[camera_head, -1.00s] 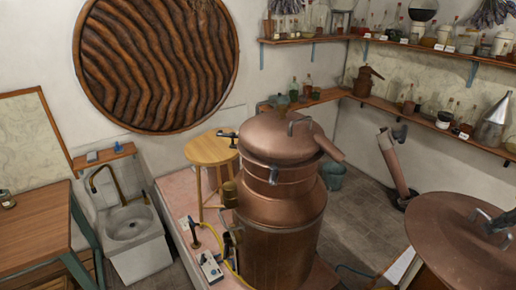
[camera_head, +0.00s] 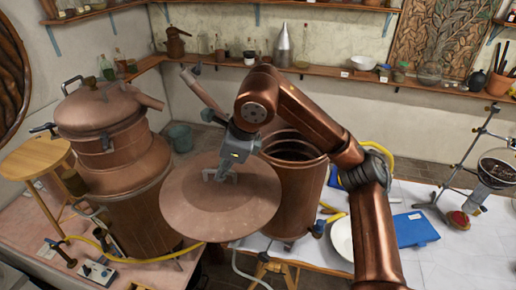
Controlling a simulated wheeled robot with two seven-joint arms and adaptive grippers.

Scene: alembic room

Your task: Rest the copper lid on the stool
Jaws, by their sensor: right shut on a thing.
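The copper lid (camera_head: 221,212) is a wide round disc with a small grey handle on top. My right gripper (camera_head: 227,172) is shut on that handle and holds the lid in the air, roughly level. The lid is in front of the gap between the copper still and an open copper pot (camera_head: 308,200), and it overlaps the pot's left side in the picture. The round wooden stool (camera_head: 32,158) stands at the far left, well apart from the lid, with its top bare where it shows. Its lower part is partly hidden. My left gripper is out of view.
A tall copper still (camera_head: 120,165) stands between the stool and the lid. A yellow hose and a small control box (camera_head: 98,273) lie on the pink platform (camera_head: 60,220). At right, a white-covered table (camera_head: 450,255) holds a blue book (camera_head: 412,229) and a white plate (camera_head: 341,238).

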